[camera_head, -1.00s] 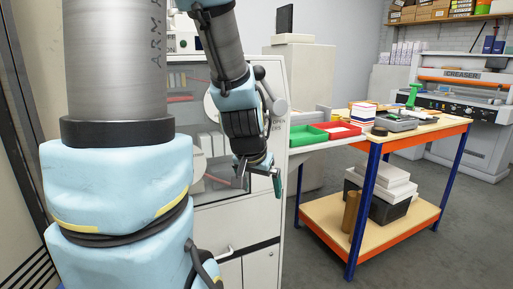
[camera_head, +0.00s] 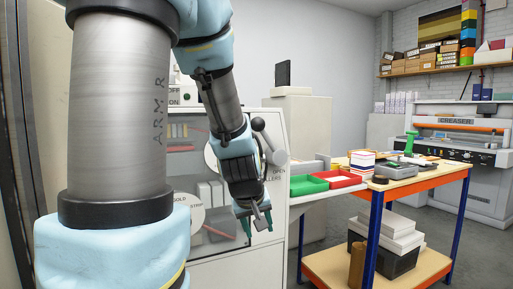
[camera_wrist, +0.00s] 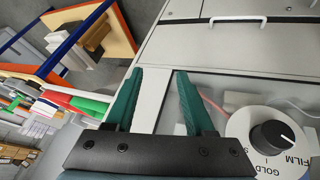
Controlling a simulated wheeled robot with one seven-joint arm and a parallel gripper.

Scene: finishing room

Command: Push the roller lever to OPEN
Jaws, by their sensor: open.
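The roller lever (camera_head: 268,140) is on the front right of the white machine (camera_head: 270,260) in the head view. It has a black ball knob, tilts up and left, and ends at a round grey hub beside partly hidden lettering that reads OPEN. My gripper (camera_head: 255,226) is below the lever, apart from it, with its fingers pointing down in front of the machine. In the wrist view my gripper (camera_wrist: 157,88) is open with two green fingers spread and nothing held between them; the machine's pale front lies behind them. The lever does not show in the wrist view.
A dial with a black knob (camera_wrist: 272,138), marked GOLD and FILM, is close to the right finger in the wrist view.

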